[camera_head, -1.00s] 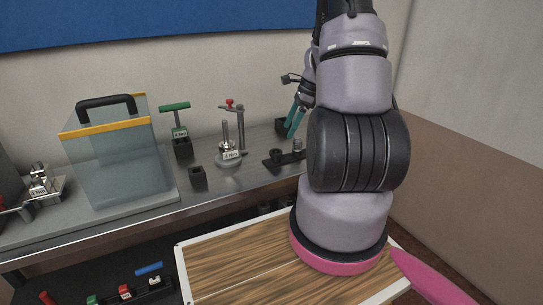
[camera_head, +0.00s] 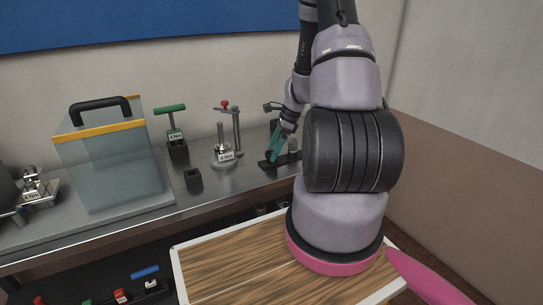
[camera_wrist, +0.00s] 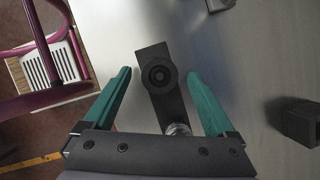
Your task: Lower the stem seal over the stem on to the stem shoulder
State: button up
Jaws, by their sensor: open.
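A black round part with a centre hole, which looks like the stem seal (camera_wrist: 159,72), sits on a black plate (camera_wrist: 147,50) in the wrist view. My gripper (camera_wrist: 158,75) is open, with one teal finger on each side of this part and no visible contact. In the head view my gripper (camera_head: 275,157) is at the black plate (camera_head: 266,165) and hides most of the part. A metal fixture (camera_head: 224,158) with an upright stem (camera_head: 221,137) and a label stands left of the gripper. Its shoulder is too small to make out.
A clamp post with a red knob (camera_head: 225,104) rises beside the stem. A small black open block (camera_head: 193,179), a green-handled tool (camera_head: 171,108) and a clear box with a black handle (camera_head: 110,150) stand further left. Bare bench lies in front of the fixture.

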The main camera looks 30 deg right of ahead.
jog(key=c, duration=1.4)
jog(key=shift+r, duration=0.1)
